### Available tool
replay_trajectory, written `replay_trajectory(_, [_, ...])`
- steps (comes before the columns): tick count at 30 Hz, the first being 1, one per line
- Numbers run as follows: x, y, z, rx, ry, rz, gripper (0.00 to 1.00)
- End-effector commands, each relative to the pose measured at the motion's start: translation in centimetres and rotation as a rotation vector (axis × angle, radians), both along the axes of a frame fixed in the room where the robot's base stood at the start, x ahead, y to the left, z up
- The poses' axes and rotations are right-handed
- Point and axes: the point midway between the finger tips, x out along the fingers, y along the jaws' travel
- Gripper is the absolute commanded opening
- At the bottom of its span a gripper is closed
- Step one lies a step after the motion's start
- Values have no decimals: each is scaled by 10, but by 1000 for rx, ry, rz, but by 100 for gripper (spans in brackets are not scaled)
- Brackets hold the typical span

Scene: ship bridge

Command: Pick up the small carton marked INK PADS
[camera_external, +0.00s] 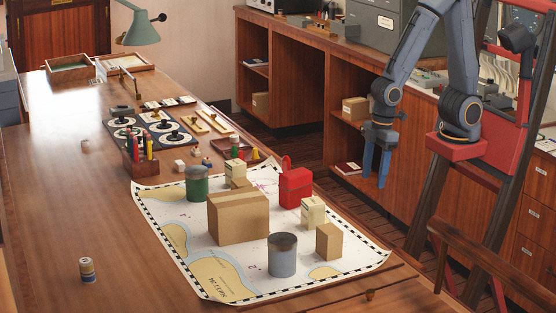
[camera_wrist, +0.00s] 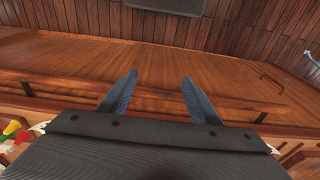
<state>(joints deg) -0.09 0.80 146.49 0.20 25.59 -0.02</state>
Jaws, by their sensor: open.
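Several small cartons stand on the chart on the table. One cream carton (camera_external: 313,212) is right of the large brown box, and another cream carton (camera_external: 235,170) is behind that box. A plain brown carton (camera_external: 329,242) stands at the right front. The lettering is too small to tell which one is marked INK PADS. My gripper (camera_external: 375,182) hangs fingers down, to the right of the table and apart from the cartons. In the wrist view its two fingers (camera_wrist: 158,90) are spread with nothing between them. No carton can be made out there.
The large brown box (camera_external: 238,220), a green tin (camera_external: 196,184), a red container (camera_external: 295,188) and a grey tin (camera_external: 282,255) crowd the chart (camera_external: 200,279). A pencil holder (camera_external: 140,160) stands behind. A wooden cabinet (camera_external: 305,70) is beyond my arm. The table's left side is mostly clear.

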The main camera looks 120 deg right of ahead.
Motion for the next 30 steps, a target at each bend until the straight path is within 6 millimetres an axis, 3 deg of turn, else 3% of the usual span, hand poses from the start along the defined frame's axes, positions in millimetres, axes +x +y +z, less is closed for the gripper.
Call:
replay_trajectory(21, [2, 0, 124, 0, -4, -3, 57])
replay_trajectory(30, [47, -4, 132, 43, 22, -165, 57])
